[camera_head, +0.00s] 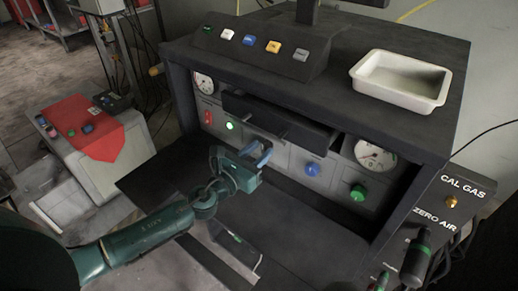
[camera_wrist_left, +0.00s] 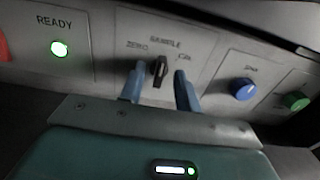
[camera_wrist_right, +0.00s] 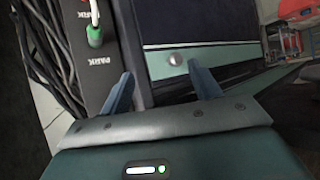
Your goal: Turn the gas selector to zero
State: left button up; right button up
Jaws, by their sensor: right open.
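The gas selector (camera_wrist_left: 160,71) is a small black knob on the grey panel in the left wrist view. ZERO is printed to its left, a blurred label, apparently SAMPLE, above it, and a blurred label to its right. The knob stands nearly upright, towards the upper label. My left gripper (camera_wrist_left: 159,80) is open, with one blue finger on each side of the knob; I cannot tell whether they touch it. In the head view my left gripper (camera_head: 259,156) is at the front panel and hides the knob. My right gripper (camera_wrist_right: 160,75) is open and empty in the right wrist view.
A lit green READY lamp (camera_wrist_left: 60,48) is left of the selector. A blue knob (camera_wrist_left: 243,89) and a green knob (camera_wrist_left: 295,101) are to its right. A drawer-like ledge (camera_head: 280,122) juts out above. A white tray (camera_head: 401,80) stands on the cabinet top. Cables (camera_wrist_right: 45,55) run near my right gripper.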

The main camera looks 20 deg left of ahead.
pick_arm(q)
jog(key=shift+w+d, duration=0.1)
jog(key=shift+w, duration=0.15)
jog(key=shift+c, duration=0.4)
grip_shut()
